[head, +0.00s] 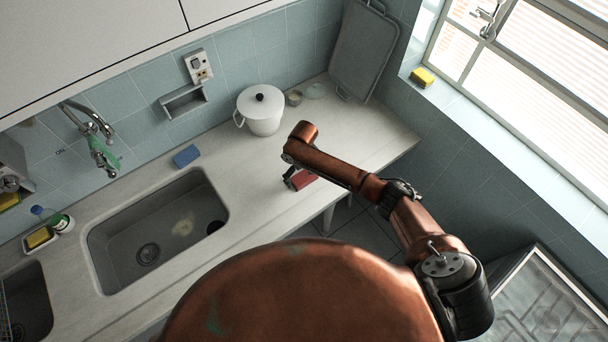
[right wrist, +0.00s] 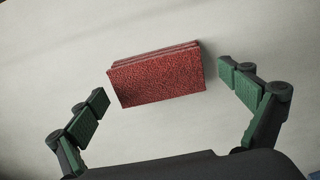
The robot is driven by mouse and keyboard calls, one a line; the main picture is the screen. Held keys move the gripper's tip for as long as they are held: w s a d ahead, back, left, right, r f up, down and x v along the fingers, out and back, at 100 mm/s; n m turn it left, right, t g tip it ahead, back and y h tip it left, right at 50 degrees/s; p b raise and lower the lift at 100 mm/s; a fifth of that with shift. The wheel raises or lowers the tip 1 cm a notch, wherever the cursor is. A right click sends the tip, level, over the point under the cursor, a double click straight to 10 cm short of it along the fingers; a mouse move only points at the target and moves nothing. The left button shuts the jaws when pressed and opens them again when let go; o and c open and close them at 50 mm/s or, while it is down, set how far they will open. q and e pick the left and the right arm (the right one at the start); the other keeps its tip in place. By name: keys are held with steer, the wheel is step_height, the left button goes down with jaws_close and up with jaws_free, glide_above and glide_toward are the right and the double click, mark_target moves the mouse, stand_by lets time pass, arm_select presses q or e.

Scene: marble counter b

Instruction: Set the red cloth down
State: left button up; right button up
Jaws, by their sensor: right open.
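The red cloth (head: 303,180) is a folded, block-like stack that lies on the pale counter (head: 262,187), near its front edge and right of the large sink. In the right wrist view the cloth (right wrist: 158,76) lies flat between and slightly beyond the fingertips, with bare counter around it. My right gripper (head: 290,178) is over the counter at the cloth. In the right wrist view my right gripper (right wrist: 166,93) is open, its green-padded fingers spread wide on both sides and apart from the cloth. My left gripper is not in view.
A white lidded pot (head: 262,114) stands behind my right arm. A blue sponge (head: 186,156) lies behind the sink (head: 125,222). A grey tray (head: 362,50) leans in the back corner. The counter ends to the right of my arm.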

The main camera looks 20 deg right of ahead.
mark_target(304, 177)
step_height(304, 177, up, 12)
stand_by(0.6)
stand_by(0.5)
